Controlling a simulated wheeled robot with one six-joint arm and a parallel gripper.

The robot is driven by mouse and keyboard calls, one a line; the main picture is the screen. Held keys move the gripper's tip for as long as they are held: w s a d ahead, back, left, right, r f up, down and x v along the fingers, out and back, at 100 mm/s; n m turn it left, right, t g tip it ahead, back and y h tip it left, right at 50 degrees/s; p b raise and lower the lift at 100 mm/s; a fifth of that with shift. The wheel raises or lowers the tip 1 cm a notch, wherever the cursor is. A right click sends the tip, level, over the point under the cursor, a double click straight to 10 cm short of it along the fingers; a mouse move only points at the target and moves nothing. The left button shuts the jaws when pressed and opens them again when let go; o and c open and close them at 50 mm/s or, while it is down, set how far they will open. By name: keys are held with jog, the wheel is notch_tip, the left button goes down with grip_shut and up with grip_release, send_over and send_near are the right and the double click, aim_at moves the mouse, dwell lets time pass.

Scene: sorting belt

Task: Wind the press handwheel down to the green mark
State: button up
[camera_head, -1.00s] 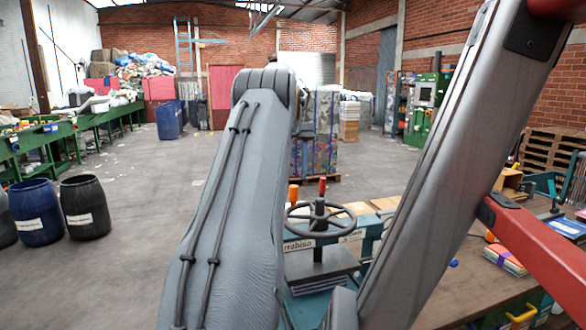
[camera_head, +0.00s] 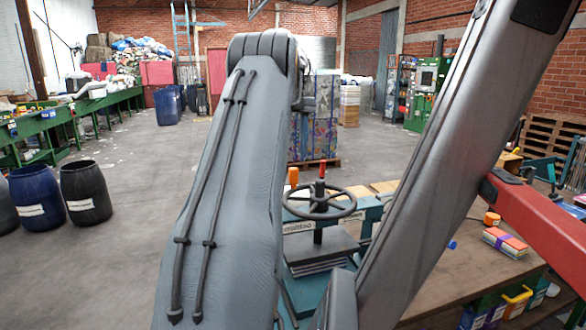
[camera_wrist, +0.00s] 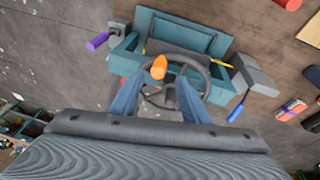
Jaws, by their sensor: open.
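The press handwheel (camera_head: 319,202) is a dark spoked wheel on an upright screw above a teal press, in the middle of the head view. A red knob (camera_head: 322,169) and an orange knob (camera_head: 293,177) stand beyond it. In the wrist view the handwheel (camera_wrist: 207,82) lies below the camera, with the orange knob (camera_wrist: 158,67) at its left side. My gripper (camera_wrist: 160,82) has two blue fingers spread apart, with nothing seen between them but the wheel area beneath. I cannot tell whether they touch the wheel. The gripper is hidden in the head view. No green mark shows.
The press stands at a brown workbench (camera_head: 440,262) with colourful stacked blocks (camera_head: 505,242) on it. Dark drums (camera_head: 86,192) stand at the left. A wrapped bale (camera_head: 314,120) stands behind. The grey floor between is open.

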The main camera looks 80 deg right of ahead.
aim_at(293, 168)
jog(key=n+h, duration=0.1)
jog(key=n, duration=0.2)
jog(key=a+n+b, duration=0.1)
jog(key=n, duration=0.2)
jog(key=a+n+h, duration=0.1)
jog(key=n, duration=0.2)
jog(key=shift+s+r+n+t+h, duration=0.2)
jog(key=shift+r+n+t+h, duration=0.1)
jog(key=shift+r+n, duration=0.1)
jog(key=n, duration=0.1)
jog(key=a+n, duration=0.1)
jog(key=n, duration=0.1)
jog(key=shift+n+h+b, duration=0.3)
jog(key=shift+h, duration=0.1)
jog(key=shift+d+f+p, duration=0.1)
jog(key=shift+f+p, duration=0.65)
jog(key=shift+f, duration=3.1)
grip_shut()
